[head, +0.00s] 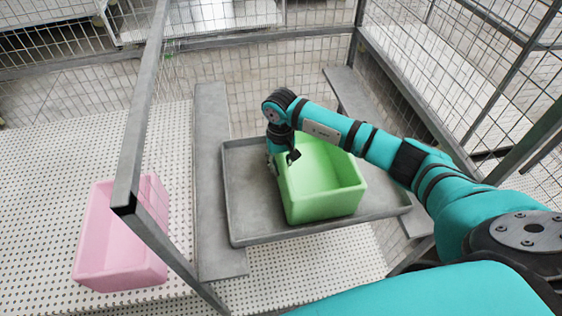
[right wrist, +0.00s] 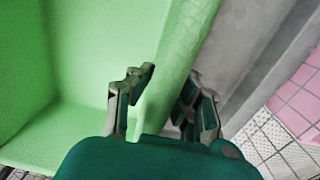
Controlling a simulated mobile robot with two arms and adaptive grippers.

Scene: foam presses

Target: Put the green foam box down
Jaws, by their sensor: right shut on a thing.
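The green foam box (head: 322,205) is in the grey tray (head: 240,213) in the head view, upright and open at the top. It stands in the tray's middle to right part. I cannot tell whether its base touches the tray floor. My right gripper (head: 283,163) is at the box's left wall, shut on its rim. In the right wrist view the two fingers of the right gripper (right wrist: 160,102) straddle the green wall (right wrist: 172,75), one inside and one outside. My left gripper is not in view.
A pink foam box (head: 122,235) stands on the perforated white floor at left, beyond a grey frame post (head: 140,120). Grey beams (head: 212,180) run beside the tray. Wire mesh panels (head: 465,75) enclose the back and right. The tray's left part is bare.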

